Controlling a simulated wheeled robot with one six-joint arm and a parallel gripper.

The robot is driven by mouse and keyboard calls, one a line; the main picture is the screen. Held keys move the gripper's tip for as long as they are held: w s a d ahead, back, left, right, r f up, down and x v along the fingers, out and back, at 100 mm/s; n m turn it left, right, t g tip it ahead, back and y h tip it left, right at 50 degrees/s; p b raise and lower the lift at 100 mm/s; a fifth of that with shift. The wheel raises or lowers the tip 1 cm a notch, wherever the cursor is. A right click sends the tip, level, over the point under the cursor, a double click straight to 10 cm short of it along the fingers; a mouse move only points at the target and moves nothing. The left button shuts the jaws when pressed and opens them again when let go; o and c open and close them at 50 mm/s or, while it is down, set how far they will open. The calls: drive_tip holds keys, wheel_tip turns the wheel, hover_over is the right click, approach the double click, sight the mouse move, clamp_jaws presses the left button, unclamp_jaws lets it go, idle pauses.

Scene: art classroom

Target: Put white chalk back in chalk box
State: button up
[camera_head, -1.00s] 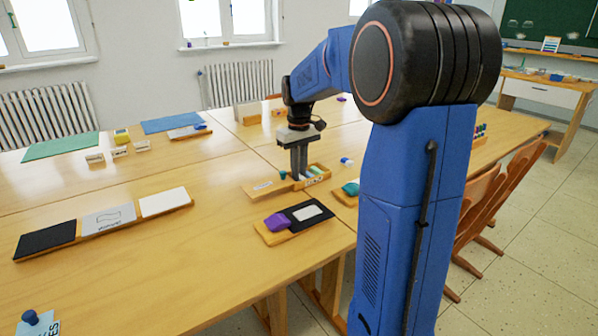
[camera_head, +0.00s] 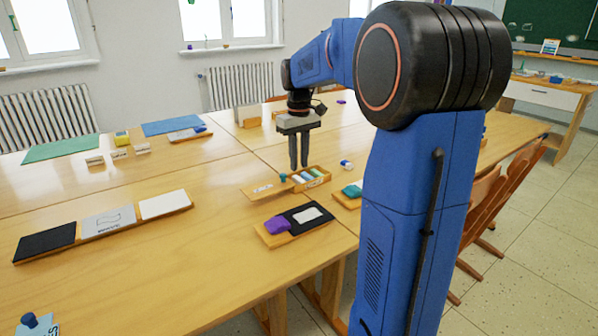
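The wooden chalk box (camera_head: 318,183) stands on the near table, with its labelled lid or flap (camera_head: 264,189) extending to its left. Several short chalk pieces lie in the box, with green and bluish ones among them. A pale piece that looks like the white chalk (camera_head: 305,177) lies among them, though it is small in view. My gripper (camera_head: 299,165) points straight down just above the back left part of the box. Its two fingers show a narrow gap, with nothing visible between them.
A board with a purple cloth (camera_head: 278,225) lies in front of the box, and a teal item (camera_head: 352,190) lies to its right. A small blue-and-white piece (camera_head: 346,164) lies behind right.

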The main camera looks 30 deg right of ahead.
sight(299, 179)
wheel_tip(299, 179, up, 7)
idle(0.3)
idle(0.5)
